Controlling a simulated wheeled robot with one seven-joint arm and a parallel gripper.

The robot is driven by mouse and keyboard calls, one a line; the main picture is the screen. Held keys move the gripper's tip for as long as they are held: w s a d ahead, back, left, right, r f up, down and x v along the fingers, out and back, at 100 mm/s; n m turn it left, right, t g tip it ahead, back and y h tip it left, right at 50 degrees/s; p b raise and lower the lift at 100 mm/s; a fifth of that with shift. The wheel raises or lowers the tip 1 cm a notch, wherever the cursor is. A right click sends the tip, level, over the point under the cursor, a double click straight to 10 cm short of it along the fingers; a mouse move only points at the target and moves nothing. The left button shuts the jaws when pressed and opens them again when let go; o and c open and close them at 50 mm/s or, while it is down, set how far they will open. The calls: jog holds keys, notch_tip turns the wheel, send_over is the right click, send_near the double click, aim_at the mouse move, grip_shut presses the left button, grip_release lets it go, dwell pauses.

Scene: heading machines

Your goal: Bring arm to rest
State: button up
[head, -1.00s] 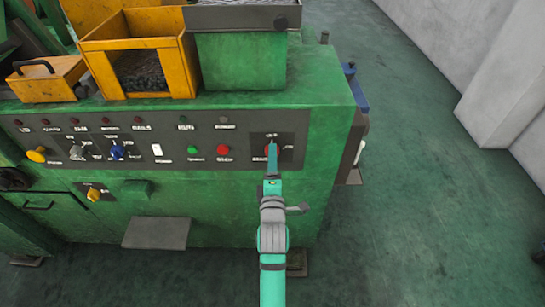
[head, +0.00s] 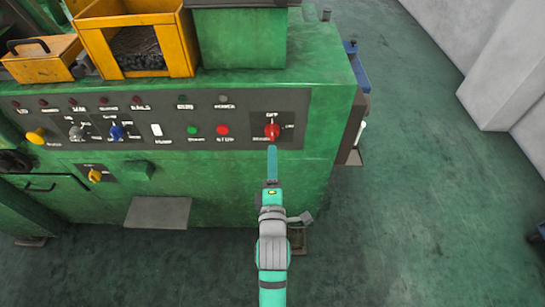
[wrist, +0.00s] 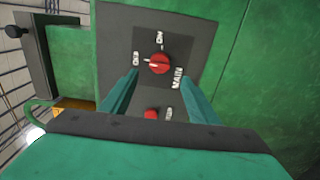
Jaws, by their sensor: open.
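My gripper (head: 272,150) is in front of the green machine's control panel, just below the red main switch (head: 272,131) in the head view. In the wrist view my gripper (wrist: 161,92) shows two teal fingers spread apart with nothing between them. The red main switch (wrist: 160,63) lies beyond the fingertips, and the fingers look clear of it. Its labels include OFF and MAIN. My arm reaches up from the bottom of the head view.
The panel (head: 155,118) carries several knobs, a green button (head: 192,130) and a red button (head: 222,130). A yellow bin (head: 90,50) stands on the machine. A grey plate (head: 158,212) juts out low in front. Open floor (head: 430,210) lies to the right.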

jog(key=s+f+m+g, duration=0.1)
jog(key=s+f+m, duration=0.35)
jog(key=s, duration=0.45)
jog(key=s+f+m, duration=0.4)
jog(key=s+f, duration=0.2)
jog(key=s, duration=0.3)
jog(key=s+m+g, duration=0.1)
jog(key=s+m, duration=0.8)
jog(key=s, duration=1)
jog(key=shift+s+r+m+g, duration=0.2)
jog(key=shift+r+m+g, duration=0.05)
jog(key=shift+m+g, duration=0.1)
jog(key=c, duration=0.6)
jog(key=shift+w+a, duration=0.15)
jog(key=shift+a, duration=0.05)
